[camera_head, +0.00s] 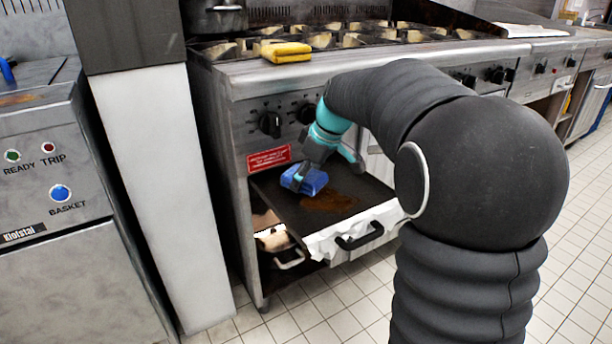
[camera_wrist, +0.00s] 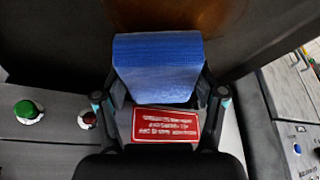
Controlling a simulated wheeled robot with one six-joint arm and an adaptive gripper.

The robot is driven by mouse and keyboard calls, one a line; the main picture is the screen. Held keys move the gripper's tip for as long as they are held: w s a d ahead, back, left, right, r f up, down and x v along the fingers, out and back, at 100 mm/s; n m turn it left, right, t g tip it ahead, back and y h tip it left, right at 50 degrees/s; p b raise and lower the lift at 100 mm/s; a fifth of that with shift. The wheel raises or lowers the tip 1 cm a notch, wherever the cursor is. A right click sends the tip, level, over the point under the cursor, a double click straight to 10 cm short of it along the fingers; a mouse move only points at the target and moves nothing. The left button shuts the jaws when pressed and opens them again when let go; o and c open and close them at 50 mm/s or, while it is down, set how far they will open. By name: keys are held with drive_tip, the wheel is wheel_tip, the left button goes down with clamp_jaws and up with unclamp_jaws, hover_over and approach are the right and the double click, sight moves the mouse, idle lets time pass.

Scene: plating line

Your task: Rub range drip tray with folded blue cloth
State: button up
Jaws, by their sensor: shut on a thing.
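The folded blue cloth (camera_head: 308,181) is in my gripper (camera_head: 305,172), low over the left part of the range drip tray (camera_head: 368,190). The tray is a dark flat tray pulled out from the range front, with a black handle. A brown stain (camera_head: 332,202) lies on it, just right of the cloth. In the wrist view, the cloth (camera_wrist: 160,68) sits between the two fingers of my gripper (camera_wrist: 160,98), which are shut on it. The stain (camera_wrist: 185,14) shows beyond the cloth. Whether the cloth touches the tray is hard to tell.
A yellow folded cloth or sponge (camera_head: 286,52) lies on the range's front edge, by the burners. Control knobs (camera_head: 270,124) and a red label (camera_head: 270,158) are above the tray. An open compartment (camera_head: 275,240) is below left. A white pillar (camera_head: 160,190) stands left.

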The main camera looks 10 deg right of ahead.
sight(318, 183)
drive_tip(key=shift+f+b, duration=0.35)
drive_tip(key=shift+f, duration=0.2)
drive_tip(key=shift+s, duration=0.1)
drive_tip(key=shift+s+d+r+b, duration=0.1)
drive_tip(key=shift+s+d+b, duration=0.15)
drive_tip(key=shift+s, duration=0.35)
drive_tip(key=shift+s+d+f+b, duration=0.1)
drive_tip(key=shift+s+d+b, duration=0.15)
drive_tip(key=shift+s, duration=0.4)
drive_tip(key=shift+s+d+r+b, duration=0.15)
drive_tip(key=shift+s+b, duration=0.1)
drive_tip(key=shift+s, duration=0.35)
